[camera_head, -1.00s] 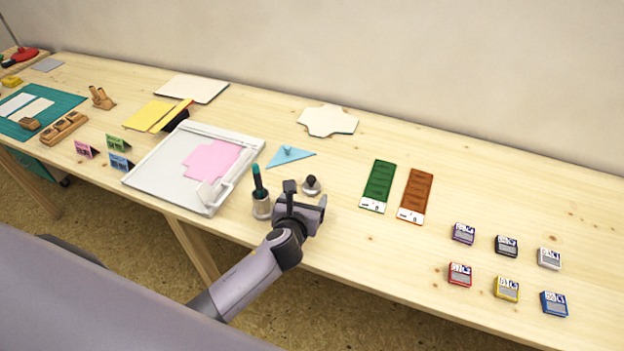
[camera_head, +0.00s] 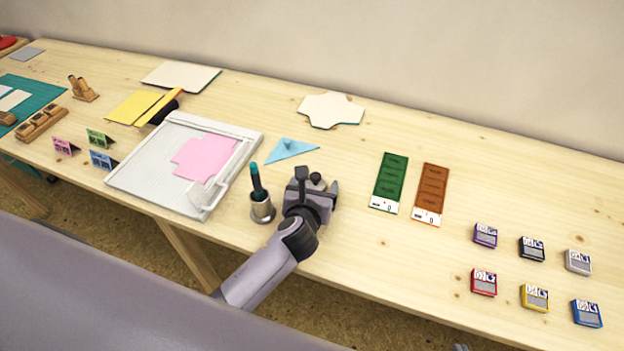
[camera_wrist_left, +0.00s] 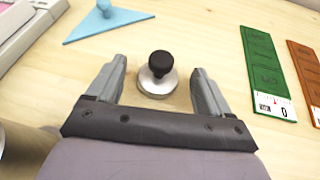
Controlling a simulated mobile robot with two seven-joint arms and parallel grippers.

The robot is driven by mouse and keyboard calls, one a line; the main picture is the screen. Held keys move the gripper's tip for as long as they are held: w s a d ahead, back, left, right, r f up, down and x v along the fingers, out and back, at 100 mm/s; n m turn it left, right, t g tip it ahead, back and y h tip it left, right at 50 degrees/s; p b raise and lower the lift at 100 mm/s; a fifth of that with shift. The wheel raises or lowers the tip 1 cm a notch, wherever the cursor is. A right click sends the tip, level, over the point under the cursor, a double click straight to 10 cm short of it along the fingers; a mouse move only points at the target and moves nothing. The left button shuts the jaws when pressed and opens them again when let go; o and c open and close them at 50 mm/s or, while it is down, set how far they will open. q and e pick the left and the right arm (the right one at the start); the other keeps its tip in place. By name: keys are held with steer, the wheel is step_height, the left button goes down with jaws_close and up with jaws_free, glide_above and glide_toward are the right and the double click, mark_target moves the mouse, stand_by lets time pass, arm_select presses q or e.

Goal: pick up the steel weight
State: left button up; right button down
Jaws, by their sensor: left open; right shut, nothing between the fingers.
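The steel weight (camera_wrist_left: 157,78) is a round silver disc with a black knob, standing upright on the table. In the left wrist view it lies between and just ahead of the fingers of my open left gripper (camera_wrist_left: 160,88), with clear space on both sides.
A metal cup (camera_head: 262,209) with a teal-topped tool stands close to the left of my gripper. A blue triangle (camera_head: 291,150) lies behind it. Green (camera_head: 389,182) and brown (camera_head: 430,192) strips lie to the right, then several inkpads (camera_head: 484,281).

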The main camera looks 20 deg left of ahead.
arm_select(q)
steer(key=shift+w+f, duration=0.1)
steer(key=shift+w, duration=0.25)
arm_select(e)
steer(key=shift+w+a+f, duration=0.2)
steer(key=shift+w+f, duration=0.05)
steer(key=shift+w, duration=0.15)
arm_select(q)
steer(key=c, duration=1.3)
steer(key=shift+c, duration=0.2)
steer(key=shift+r, duration=0.2)
arm_select(e)
steer(key=shift+r, duration=0.15)
